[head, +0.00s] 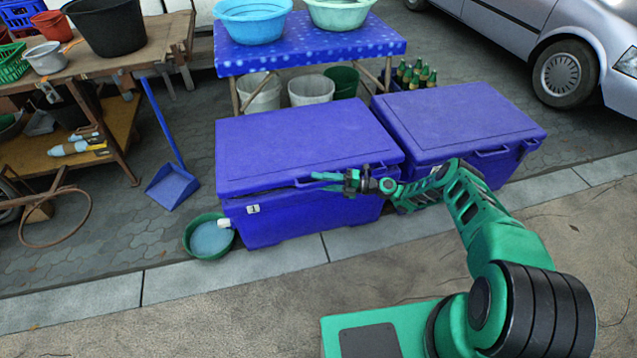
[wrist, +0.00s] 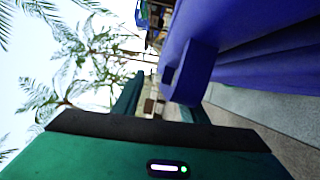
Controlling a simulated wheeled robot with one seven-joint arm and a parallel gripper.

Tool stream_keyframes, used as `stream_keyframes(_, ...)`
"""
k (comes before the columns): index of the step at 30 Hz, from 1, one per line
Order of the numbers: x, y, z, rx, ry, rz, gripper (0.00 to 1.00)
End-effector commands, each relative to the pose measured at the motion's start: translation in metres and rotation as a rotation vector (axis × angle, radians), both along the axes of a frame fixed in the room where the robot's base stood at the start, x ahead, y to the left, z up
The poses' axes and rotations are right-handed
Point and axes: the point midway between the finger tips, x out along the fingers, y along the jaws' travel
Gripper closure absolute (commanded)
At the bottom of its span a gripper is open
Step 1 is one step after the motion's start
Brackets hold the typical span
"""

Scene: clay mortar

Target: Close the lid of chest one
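Two blue chests stand side by side. A small white label (head: 253,209) with a mark too small to read is on the left chest (head: 290,222), at its front left. Its lid (head: 300,142) lies nearly flat, with a dark line under the front edge; I cannot tell whether it is fully shut. The right chest's lid (head: 460,115) looks down. My gripper (head: 328,181) is at the left chest's front, by the lid edge, fingers pointing left. In the wrist view the fingers (wrist: 158,103) are apart, with a blue protruding part (wrist: 191,72) of a chest close to the right finger.
A green basin (head: 208,238) sits at the left chest's front left corner. A blue dustpan (head: 172,186) stands farther left. A blue-topped table (head: 310,50) with basins is behind the chests, and a silver car (head: 510,30) is at back right. The pavement in front is clear.

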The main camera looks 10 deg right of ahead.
Motion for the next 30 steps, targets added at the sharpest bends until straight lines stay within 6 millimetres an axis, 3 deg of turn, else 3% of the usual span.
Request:
stream_keyframes(7, 0.002, 0.0, 0.004, 0.004, -0.006, -0.002, 0.66)
stream_keyframes(11, 0.001, -0.009, 0.003, 0.003, -0.006, -0.004, 0.66)
stream_keyframes(24, -0.018, -0.085, -0.003, 0.0, -0.004, -0.006, 0.66)
stream_keyframes(30, -0.021, -0.104, -0.004, 0.0, -0.004, -0.006, 0.66)
